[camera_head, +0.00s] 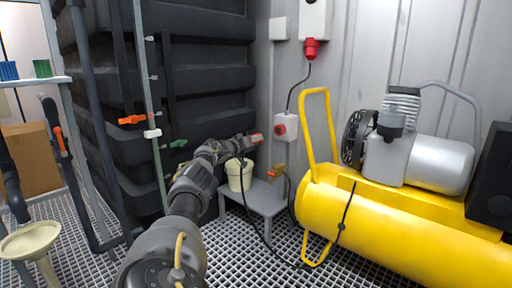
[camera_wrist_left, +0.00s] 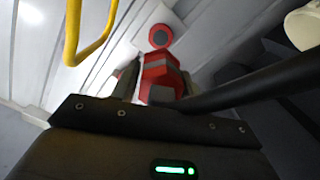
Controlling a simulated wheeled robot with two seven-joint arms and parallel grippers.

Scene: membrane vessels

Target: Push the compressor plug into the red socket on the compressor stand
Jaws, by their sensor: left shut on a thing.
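My left gripper (camera_head: 250,139) is shut on the red compressor plug (camera_head: 258,137), held in the air above the small grey stand. In the left wrist view the plug (camera_wrist_left: 162,72) sits between the fingers, red with a grey band. The red socket (camera_head: 280,129) is on a white box (camera_head: 291,126) to the right of the plug. In the left wrist view the round socket (camera_wrist_left: 160,36) shows just beyond the plug's front, with a gap between them. A black cable (camera_head: 243,200) hangs below the gripper. My right gripper is not in view.
A grey stand (camera_head: 257,199) carries a cream bucket (camera_head: 239,175) and a brass fitting (camera_head: 277,171). The yellow compressor (camera_head: 400,222) with its upright handle (camera_head: 332,125) stands to the right. Black ribbed tanks (camera_head: 205,100) are behind my arm. A second red connector (camera_head: 311,49) is higher up.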

